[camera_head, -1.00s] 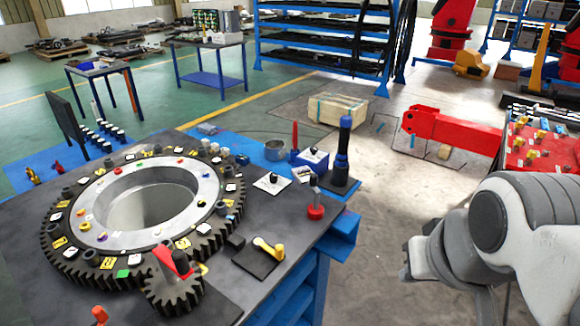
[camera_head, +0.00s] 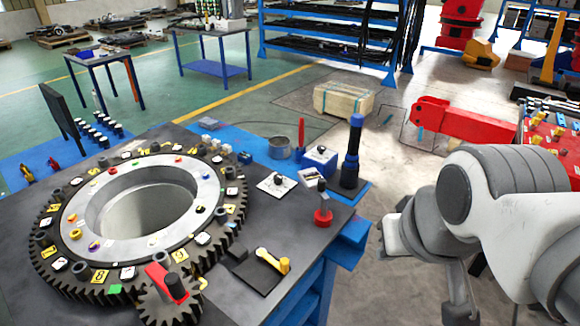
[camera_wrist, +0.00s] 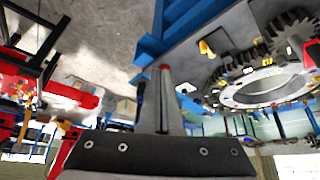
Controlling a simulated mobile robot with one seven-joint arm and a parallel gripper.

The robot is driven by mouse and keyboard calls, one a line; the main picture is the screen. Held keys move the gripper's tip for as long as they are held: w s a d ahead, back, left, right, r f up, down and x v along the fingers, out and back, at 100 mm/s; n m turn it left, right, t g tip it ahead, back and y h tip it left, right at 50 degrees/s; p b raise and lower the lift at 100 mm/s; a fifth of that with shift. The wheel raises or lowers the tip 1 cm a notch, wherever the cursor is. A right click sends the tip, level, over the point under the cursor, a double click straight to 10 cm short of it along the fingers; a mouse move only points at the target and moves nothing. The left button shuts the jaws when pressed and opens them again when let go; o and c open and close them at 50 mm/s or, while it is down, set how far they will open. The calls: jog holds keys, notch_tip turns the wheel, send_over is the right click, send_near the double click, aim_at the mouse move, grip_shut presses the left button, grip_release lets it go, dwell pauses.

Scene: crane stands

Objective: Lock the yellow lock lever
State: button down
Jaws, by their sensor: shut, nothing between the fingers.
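The yellow lock lever (camera_head: 272,259) lies on a flat black plate near the table's right front edge, its raised knob end at the right. It also shows small in the wrist view (camera_wrist: 207,47), where the scene appears upside down. My gripper (camera_wrist: 164,72) is shut and empty in the wrist view, its fingers together. It is away from the lever, off the table's right side. In the head view my arm is at the right, with the fingers hard to make out.
A large dark gear ring (camera_head: 50,225) fills the left of the table (camera_head: 225,300). A small gear (camera_head: 165,305) with a red part stands left of the lever. A red-based upright lever (camera_head: 322,217) and a dark cylinder (camera_head: 351,160) stand behind it. Floor is clear between table and arm.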

jog(key=w+a+f+m+g, duration=0.2)
jog(key=w+f+m, duration=0.1)
jog(key=w, duration=0.4)
jog(key=w+a+f+m+g+y+p, duration=0.1)
jog(key=w+a+f+m+g, duration=0.1)
jog(key=w+f, duration=0.4)
jog(key=w+a+f+m+g+y, duration=0.1)
jog(key=w+a+f+m+g, duration=0.2)
jog(key=w, duration=0.7)
jog(key=shift+a+f+m+g, duration=0.3)
jog(key=shift+a+f, duration=0.3)
jog(key=shift+f, duration=0.05)
jog(key=shift+w, duration=0.1)
